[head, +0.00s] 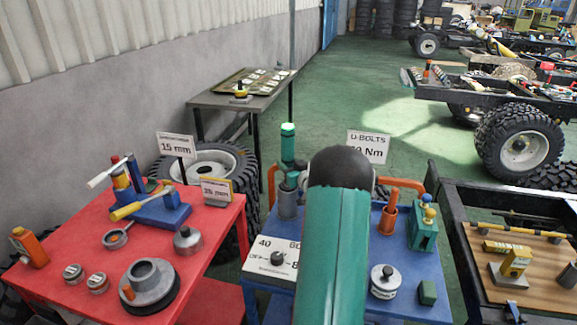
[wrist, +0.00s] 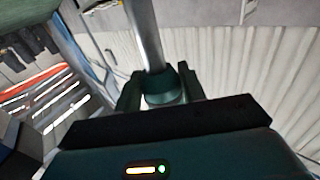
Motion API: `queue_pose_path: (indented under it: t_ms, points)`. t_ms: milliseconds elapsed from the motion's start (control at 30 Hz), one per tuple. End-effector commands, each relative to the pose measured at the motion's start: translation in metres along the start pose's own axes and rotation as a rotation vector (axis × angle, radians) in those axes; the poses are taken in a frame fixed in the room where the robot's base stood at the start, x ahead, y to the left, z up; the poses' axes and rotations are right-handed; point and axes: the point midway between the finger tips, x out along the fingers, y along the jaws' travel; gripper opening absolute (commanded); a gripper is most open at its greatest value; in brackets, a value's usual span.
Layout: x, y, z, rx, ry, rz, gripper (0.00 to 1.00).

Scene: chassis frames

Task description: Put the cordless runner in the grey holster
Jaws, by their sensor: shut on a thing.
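In the wrist view my gripper (wrist: 160,92) is shut around a teal, collar-like piece with a long pale grey shaft (wrist: 144,32). This looks like the cordless runner, but only part of it shows. A grey cup-like holder (head: 287,203), which looks like the grey holster, stands upright on the blue table, just left of my arm. A teal upright cylinder (head: 288,142) shows above and behind it. I cannot tell whether that cylinder is the runner or whether it touches the holder.
The blue table (head: 420,294) also bears a dial plate (head: 270,258), an orange holder (head: 388,218), a green block stand (head: 422,235) and a lidded tin (head: 384,281). A "U-BOLTS" sign (head: 368,146) stands behind. A red table (head: 50,292) with tools is left, a chassis right.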

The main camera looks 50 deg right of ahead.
Motion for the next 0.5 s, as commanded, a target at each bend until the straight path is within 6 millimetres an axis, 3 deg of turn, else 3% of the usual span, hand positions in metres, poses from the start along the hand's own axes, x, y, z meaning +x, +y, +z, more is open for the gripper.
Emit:
queue_pose_path:
  t_ms: [433, 467, 500]
  points:
    - [0.0006, -0.0001, 0.0054, -0.002, 0.006, -0.001, 0.00]
    - [0.0000, -0.0002, 0.0079, 0.000, 0.001, 0.000, 0.44]
    - [0.0000, -0.0002, 0.0077, 0.000, 0.001, 0.000, 0.52]
